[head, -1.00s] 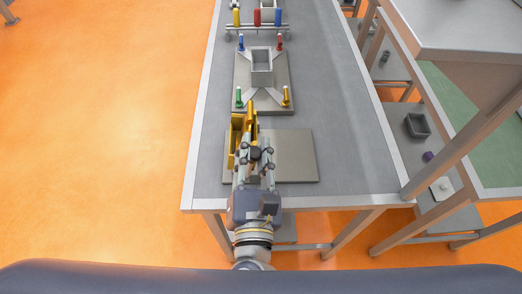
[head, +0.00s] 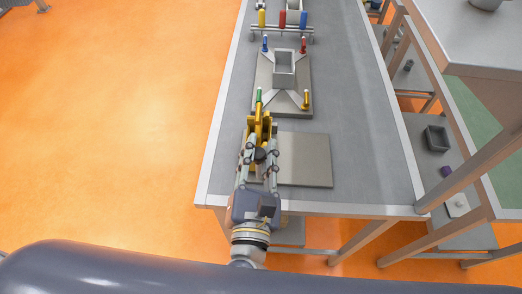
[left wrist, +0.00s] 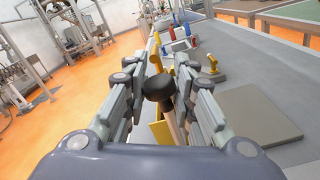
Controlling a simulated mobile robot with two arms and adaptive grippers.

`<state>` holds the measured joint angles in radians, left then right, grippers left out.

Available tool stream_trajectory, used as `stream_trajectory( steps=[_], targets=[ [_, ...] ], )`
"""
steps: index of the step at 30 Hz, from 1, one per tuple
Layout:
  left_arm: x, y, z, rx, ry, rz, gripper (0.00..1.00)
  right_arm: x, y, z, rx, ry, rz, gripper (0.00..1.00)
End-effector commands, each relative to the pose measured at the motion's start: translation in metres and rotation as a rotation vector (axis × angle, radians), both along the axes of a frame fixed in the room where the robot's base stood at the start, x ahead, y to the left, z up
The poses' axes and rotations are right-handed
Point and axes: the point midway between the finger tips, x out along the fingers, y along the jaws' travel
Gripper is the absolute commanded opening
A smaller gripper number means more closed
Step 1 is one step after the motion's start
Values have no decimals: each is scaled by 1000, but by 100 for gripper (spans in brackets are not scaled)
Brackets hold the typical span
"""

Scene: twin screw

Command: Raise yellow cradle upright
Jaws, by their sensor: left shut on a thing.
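The yellow cradle (head: 262,126) shows at the far end of my left gripper, by the left part of a flat grey plate (head: 307,160). My left gripper (head: 260,152) is shut on the cradle, around its black knob. In the left wrist view the black knob (left wrist: 158,86) with a pale stem sits between the fingers, and yellow parts of the cradle show behind and below it. The fingers hide much of the cradle, so its exact tilt and any contact with the plate cannot be told. My right gripper is not in view.
Just beyond stands a grey fixture (head: 290,101) with an open box (head: 284,66) and blue, red, green and gold pegs at its corners. A rack (head: 282,28) with yellow, red and blue handles is behind it. The bench's right side is clear. Shelving stands further right.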

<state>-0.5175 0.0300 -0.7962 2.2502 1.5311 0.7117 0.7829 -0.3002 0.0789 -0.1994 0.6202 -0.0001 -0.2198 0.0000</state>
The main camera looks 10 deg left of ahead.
Motion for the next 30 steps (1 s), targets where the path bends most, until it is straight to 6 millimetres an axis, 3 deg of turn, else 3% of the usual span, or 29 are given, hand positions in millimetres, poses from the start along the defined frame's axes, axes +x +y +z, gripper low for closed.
stream_trajectory(
  steps=[4,5,7,8,19,30],
  targets=[
    [0,4,-4,17,8,12,0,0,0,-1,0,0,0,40],
    [0,4,-5,17,8,12,26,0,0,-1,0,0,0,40],
    [0,4,-5,16,8,11,42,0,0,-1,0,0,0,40],
    [0,3,-4,15,8,9,45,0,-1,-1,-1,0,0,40],
    [-4,1,-3,6,5,3,45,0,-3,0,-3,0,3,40],
    [-59,1,-4,9,8,4,45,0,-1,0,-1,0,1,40]
  ],
)
